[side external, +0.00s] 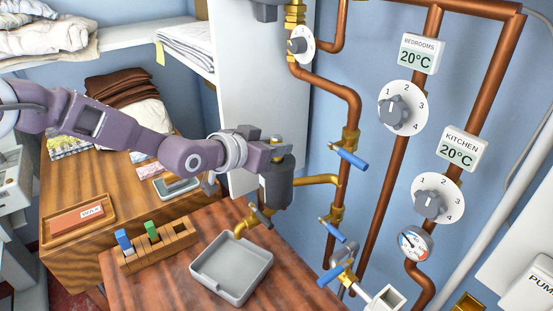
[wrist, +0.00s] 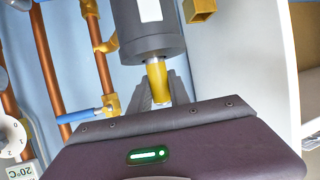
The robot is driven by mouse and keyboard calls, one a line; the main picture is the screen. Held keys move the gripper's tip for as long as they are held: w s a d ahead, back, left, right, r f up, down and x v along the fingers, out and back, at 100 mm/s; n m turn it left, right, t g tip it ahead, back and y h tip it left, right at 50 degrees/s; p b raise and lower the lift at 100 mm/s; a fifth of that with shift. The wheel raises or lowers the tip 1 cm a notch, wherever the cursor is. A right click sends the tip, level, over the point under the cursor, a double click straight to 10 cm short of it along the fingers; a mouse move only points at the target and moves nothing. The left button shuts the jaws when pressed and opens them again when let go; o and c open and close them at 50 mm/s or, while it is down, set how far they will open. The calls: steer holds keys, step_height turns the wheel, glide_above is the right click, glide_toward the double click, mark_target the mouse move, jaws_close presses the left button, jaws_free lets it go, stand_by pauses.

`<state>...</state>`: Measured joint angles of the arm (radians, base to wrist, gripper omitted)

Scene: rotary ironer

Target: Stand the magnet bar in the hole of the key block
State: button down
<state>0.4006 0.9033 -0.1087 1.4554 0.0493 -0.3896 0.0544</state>
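The key block (side external: 185,240) is a long wooden block on the near wooden top, with a blue key and a green key standing in it and open slots toward its right end. The dark grey cylinder (side external: 277,188) stands on brass pipework at the wall. A brass-coloured cap (wrist: 157,80) sticks out of its top; it looks like the magnet bar's head, with any bar below it hidden inside. My gripper (side external: 271,150) is at the cylinder's top. In the wrist view, its two fingers (wrist: 160,93) lie close against both sides of the cap.
A grey square tray (side external: 232,268) sits right of the key block. Blue-handled valves (side external: 347,157) and copper pipes (side external: 393,165) stand right of the cylinder. A wooden tray (side external: 78,218) with a reddish bar lies on the lower desk. Air above the key block is clear.

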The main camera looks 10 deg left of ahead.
step_height(320, 180, up, 10)
steer(key=shift+r, duration=0.1)
steer(key=s+a+f+n+t+y, duration=0.1)
steer(key=s+a+f+n+y, duration=0.15)
steer(key=a, duration=0.85)
steer(key=s+a+f+n+y, duration=0.1)
steer(key=s+a, duration=0.2)
steer(key=a, duration=0.8)
steer(key=s+a+f+n+t+y, duration=0.1)
steer(key=s+a+f+y, duration=0.15)
steer(key=a, duration=0.85)
steer(key=w+d+f+m+h, duration=0.1)
steer(key=d+f+h, duration=0.1)
steer(key=f, duration=0.6)
steer(key=w+d+f+m+g+h, duration=0.1)
steer(key=d+f+m+h, duration=0.1)
steer(key=f, duration=0.6)
steer(key=w+d+f+m+g+h, duration=0.1)
steer(key=d+f+h, duration=0.1)
steer(key=f, duration=0.6)
steer(key=shift+d+f+m, duration=0.15)
steer(key=shift+d+m, duration=0.1)
steer(key=shift+d, duration=0.2)
